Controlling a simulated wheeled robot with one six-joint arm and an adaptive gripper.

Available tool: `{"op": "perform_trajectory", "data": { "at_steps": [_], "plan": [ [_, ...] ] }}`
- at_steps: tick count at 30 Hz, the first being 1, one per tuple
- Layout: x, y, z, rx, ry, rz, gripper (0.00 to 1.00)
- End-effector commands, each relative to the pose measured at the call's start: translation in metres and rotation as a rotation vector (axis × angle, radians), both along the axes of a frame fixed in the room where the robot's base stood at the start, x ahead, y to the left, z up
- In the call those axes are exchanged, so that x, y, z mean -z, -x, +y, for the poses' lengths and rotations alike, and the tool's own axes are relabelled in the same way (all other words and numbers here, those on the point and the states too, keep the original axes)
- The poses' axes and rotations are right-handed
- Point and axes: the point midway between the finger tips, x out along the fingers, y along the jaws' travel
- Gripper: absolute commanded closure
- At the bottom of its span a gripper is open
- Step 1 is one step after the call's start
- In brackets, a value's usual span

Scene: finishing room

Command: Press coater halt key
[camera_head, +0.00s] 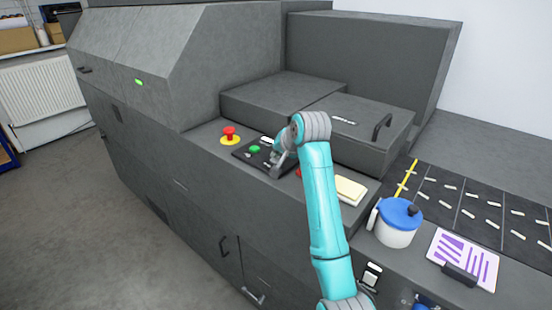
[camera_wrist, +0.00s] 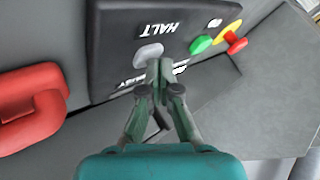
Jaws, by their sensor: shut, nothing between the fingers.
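The coater's black control panel (camera_head: 241,154) lies on the machine's ledge, and it also shows in the wrist view (camera_wrist: 110,45). In the wrist view a light grey key (camera_wrist: 148,52) sits on the panel beside a white HALT label (camera_wrist: 159,31). A green button (camera_wrist: 200,44) lies farther right; it also shows in the head view (camera_head: 253,149). My gripper (camera_wrist: 160,66) is shut and empty, its tips just beside the grey key; I cannot tell whether they touch it. In the head view my gripper (camera_head: 278,168) covers the panel's right part.
A red mushroom button on a yellow base (camera_head: 229,134) stands left of the panel. A red handle-like part (camera_wrist: 35,105) is close at the wrist view's left.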

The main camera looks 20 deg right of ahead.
Motion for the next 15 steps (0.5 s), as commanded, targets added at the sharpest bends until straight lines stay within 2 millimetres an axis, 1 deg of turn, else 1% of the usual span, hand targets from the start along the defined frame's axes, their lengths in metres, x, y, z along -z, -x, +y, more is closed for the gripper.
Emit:
{"op": "perform_trajectory", "data": {
  "at_steps": [9,15],
  "plan": [
    [-0.0006,0.0,0.0001,-0.001,0.0,0.001,1.0],
    [-0.0084,-0.0002,0.0001,0.0,0.0,-0.001,1.0]
  ]
}}
